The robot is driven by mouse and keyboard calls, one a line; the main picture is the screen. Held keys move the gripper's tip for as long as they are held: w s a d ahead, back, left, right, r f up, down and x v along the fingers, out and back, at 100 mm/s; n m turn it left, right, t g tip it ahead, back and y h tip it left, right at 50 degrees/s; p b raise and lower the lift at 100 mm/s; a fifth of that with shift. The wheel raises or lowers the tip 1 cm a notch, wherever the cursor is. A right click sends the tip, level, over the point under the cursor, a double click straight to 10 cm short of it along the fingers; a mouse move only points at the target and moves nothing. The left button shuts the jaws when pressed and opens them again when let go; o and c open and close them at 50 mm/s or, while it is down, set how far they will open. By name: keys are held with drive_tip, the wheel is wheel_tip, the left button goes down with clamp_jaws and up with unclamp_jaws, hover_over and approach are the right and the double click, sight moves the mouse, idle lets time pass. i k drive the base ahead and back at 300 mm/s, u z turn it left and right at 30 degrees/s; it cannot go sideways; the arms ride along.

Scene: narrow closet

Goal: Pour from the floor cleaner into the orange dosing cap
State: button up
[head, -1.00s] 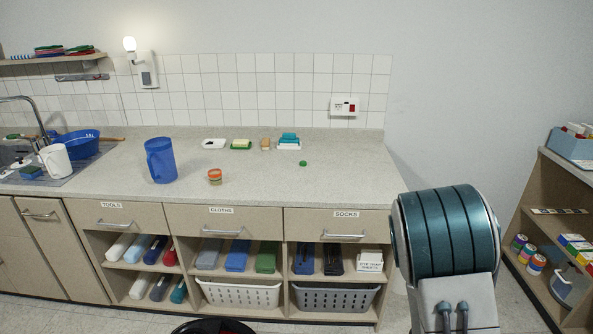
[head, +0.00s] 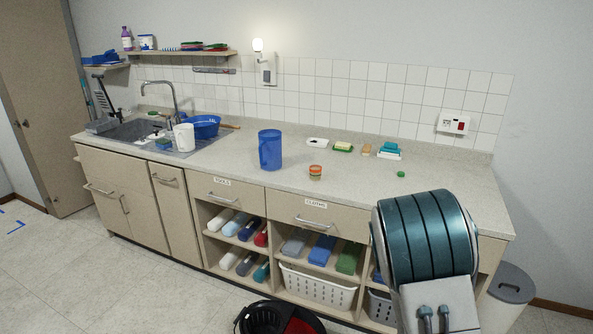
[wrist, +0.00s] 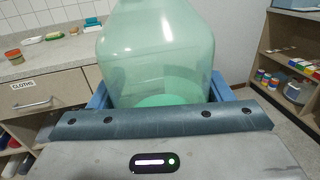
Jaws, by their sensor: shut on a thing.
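The floor cleaner (wrist: 160,50) is a large clear greenish bottle with some green liquid low inside, seen close up in the wrist view. My gripper (wrist: 160,96) is shut on it, with a blue finger at each side. The bottle's top is cut off by the frame. The orange dosing cap (head: 315,173) is a small orange cup with a pale and green band, standing on the counter right of the blue jug. It also shows at the left of the wrist view (wrist: 13,55), well apart from the bottle. The head view does not show my gripper or the bottle.
A blue jug (head: 270,150) stands left of the cap. A small green lid (head: 401,174) lies to its right, and soap and sponges (head: 388,150) lie behind. The counter (head: 350,190) is clear in front. A black bucket (head: 280,318) stands on the floor.

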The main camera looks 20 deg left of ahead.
sight(315, 173)
drive_tip(key=i, duration=1)
